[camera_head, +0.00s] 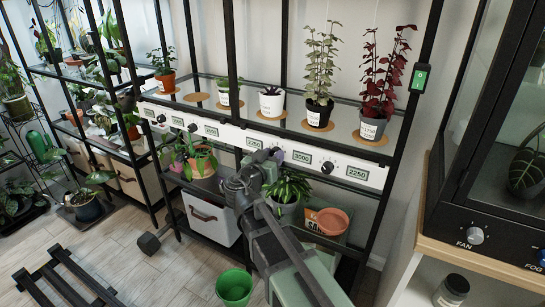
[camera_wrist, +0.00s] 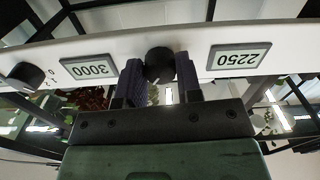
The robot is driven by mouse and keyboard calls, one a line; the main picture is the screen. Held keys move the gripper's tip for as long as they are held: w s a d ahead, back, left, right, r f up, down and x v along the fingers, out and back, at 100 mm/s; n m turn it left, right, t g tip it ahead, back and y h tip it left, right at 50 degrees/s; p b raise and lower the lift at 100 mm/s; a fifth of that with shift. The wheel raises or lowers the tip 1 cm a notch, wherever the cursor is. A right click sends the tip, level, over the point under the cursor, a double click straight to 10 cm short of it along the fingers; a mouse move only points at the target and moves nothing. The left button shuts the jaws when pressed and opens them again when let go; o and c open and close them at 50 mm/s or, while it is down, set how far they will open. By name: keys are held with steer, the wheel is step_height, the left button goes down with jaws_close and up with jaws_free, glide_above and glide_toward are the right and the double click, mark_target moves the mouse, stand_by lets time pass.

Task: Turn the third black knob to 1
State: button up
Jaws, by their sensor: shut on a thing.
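A white control strip (camera_head: 235,136) runs along the shelf front, with several black knobs and small number displays. My gripper (camera_head: 274,154) is at the third black knob from the left, between a 2250 display (camera_head: 254,143) and a 3000 display (camera_head: 301,157). In the wrist view, which is upside down, the two dark fingers (camera_wrist: 160,76) are shut on this black knob (camera_wrist: 158,59). Its pointer and scale marks are hidden, so I cannot tell its setting. The fourth black knob (camera_head: 327,167) is free; in the wrist view it (camera_wrist: 26,75) has numbers beside it.
Potted plants, among them a red-leaved one (camera_head: 379,95), stand on the glass shelf above the strip. A leafy plant (camera_head: 287,188) and a terracotta dish (camera_head: 332,221) are below it. A black cabinet with a FAN knob (camera_head: 475,235) is at the right. A green bucket (camera_head: 234,287) stands on the floor.

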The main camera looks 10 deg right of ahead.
steer(key=shift+r+n, duration=0.1)
steer(key=shift+n, duration=7.3)
steer(key=o, duration=0.9)
steer(key=shift+o, duration=0.2)
steer(key=v, duration=1.1)
